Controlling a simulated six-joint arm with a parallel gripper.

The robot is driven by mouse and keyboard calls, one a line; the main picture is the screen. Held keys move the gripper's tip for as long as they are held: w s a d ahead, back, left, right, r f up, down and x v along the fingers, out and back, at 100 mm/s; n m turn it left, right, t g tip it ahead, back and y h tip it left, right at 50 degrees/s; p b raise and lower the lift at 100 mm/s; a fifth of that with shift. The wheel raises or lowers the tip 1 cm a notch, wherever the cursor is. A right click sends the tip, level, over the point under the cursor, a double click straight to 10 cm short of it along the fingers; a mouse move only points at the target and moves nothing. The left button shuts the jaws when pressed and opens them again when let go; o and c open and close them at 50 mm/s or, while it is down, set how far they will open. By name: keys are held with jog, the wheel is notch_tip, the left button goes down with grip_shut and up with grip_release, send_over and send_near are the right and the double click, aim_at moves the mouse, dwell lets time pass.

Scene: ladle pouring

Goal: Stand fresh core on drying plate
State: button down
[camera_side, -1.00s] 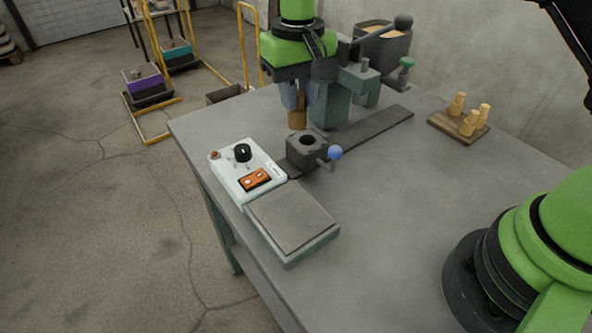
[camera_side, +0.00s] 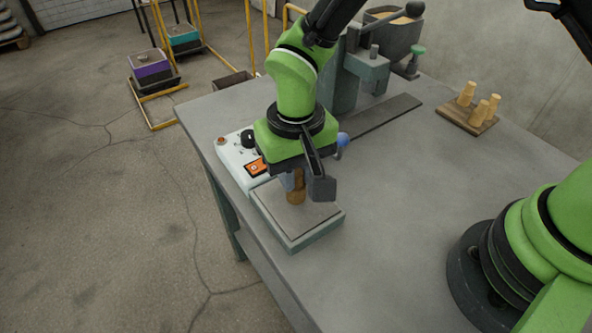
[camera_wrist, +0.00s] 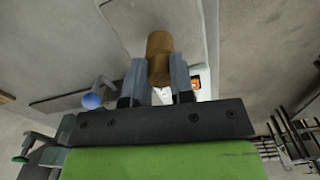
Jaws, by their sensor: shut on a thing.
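My gripper (camera_side: 294,182) is over the drying plate and shut on a brown core. The core (camera_side: 295,199) points down and looks upright, its lower end at or just above the plate; I cannot tell whether it touches. In the wrist view the core (camera_wrist: 159,45) sits between the two grey fingers. The drying plate (camera_side: 305,230) is a flat grey slab on a pale green base at the table's front edge. Nothing else shows on it.
A control box (camera_side: 235,158) with a black knob adjoins the plate. A blue ball handle (camera_side: 342,140) shows behind my gripper; the block it belongs to is mostly hidden. Several lighter cores stand on a wooden board (camera_side: 452,112) at right. The middle table is clear.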

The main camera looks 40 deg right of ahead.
jog(key=shift+f, duration=0.2)
jog(key=shift+f, duration=0.15)
jog(key=c, duration=1)
grip_release()
